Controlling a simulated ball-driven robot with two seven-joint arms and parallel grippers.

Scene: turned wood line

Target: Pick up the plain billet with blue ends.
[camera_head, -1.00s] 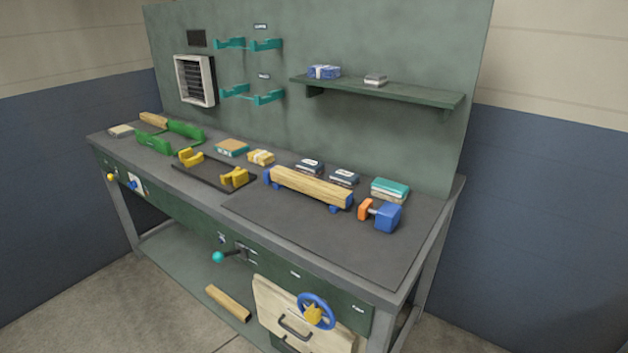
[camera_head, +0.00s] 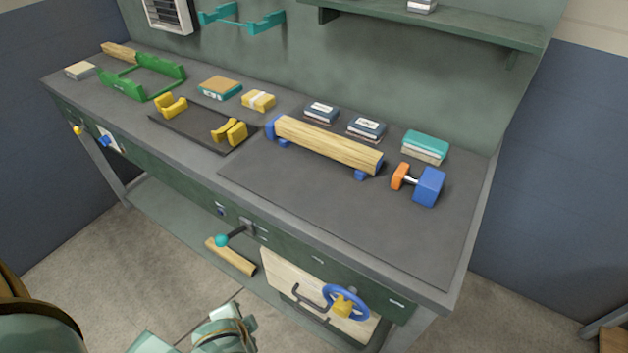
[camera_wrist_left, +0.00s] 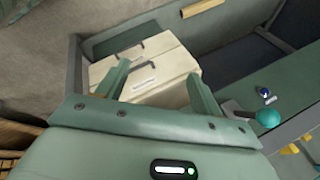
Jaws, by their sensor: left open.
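A long wooden billet (camera_head: 325,145) lies across blue supports on the dark mat at the bench's right half. Its right end face is blue; its left end is at a blue support (camera_head: 272,128), so I cannot clearly tell the end colour there. In the left wrist view my left gripper (camera_wrist_left: 160,88) has its two green fingers apart with nothing between them. It is away from the billet, facing the pale wooden drawer fronts (camera_wrist_left: 150,78) under the bench. Pale green parts of mine show at the bottom of the head view. My right gripper is not in view.
A blue and orange clamp-like piece (camera_head: 420,183) stands right of the billet, with books (camera_head: 366,128) behind it. Yellow cradles (camera_head: 230,132) are to the left. A teal-knobbed lever (camera_head: 222,240) and a blue handwheel (camera_head: 345,302) stick out in front. The mat's front is clear.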

